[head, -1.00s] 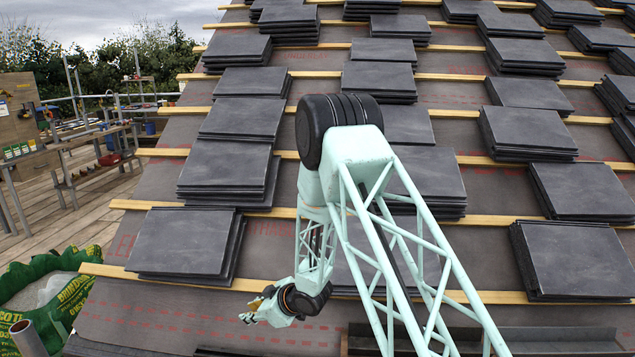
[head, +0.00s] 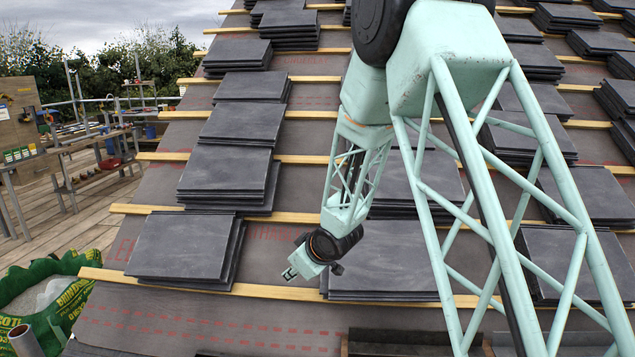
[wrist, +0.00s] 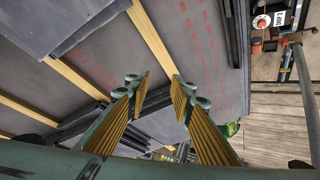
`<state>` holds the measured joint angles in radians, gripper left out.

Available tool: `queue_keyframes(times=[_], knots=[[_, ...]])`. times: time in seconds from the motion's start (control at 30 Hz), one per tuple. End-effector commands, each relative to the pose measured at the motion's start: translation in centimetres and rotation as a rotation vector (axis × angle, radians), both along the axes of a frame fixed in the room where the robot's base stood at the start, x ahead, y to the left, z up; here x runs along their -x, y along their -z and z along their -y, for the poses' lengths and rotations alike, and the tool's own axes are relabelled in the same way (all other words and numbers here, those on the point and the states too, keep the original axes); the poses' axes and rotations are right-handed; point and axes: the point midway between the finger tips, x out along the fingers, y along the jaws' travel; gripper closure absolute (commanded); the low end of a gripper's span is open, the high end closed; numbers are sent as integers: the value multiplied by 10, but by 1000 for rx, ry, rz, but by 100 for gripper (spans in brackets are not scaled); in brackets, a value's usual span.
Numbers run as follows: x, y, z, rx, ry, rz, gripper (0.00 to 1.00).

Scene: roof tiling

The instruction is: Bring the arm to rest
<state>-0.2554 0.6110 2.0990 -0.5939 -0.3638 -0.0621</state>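My gripper (head: 290,273) hangs in the air over the roof's lower part in the head view, between the lower left slate stack (head: 182,246) and the lower middle stack (head: 385,258). It is small there and its fingers are hard to make out. In the wrist view my gripper (wrist: 160,80) shows two fingers with yellow ribbed pads, apart, with nothing between them. My arm is bent, with its upper links in front of the right half of the roof, hiding some slates.
Slate stacks lie in rows on timber battens (head: 190,287) across the grey underlay. A green bag (head: 65,275) and a metal pole (head: 25,340) stand at lower left. A workbench (head: 75,145) stands on the plank deck (head: 85,212). The roof's lower left strip is bare.

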Motion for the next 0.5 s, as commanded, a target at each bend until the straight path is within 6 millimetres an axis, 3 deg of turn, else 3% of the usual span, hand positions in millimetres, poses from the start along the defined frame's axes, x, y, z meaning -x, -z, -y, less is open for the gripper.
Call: queue_keyframes(times=[0.1,0.5], knots=[[4,-24,19,11,40,-2,78],[34,-87,80,46,167,-28,78]])
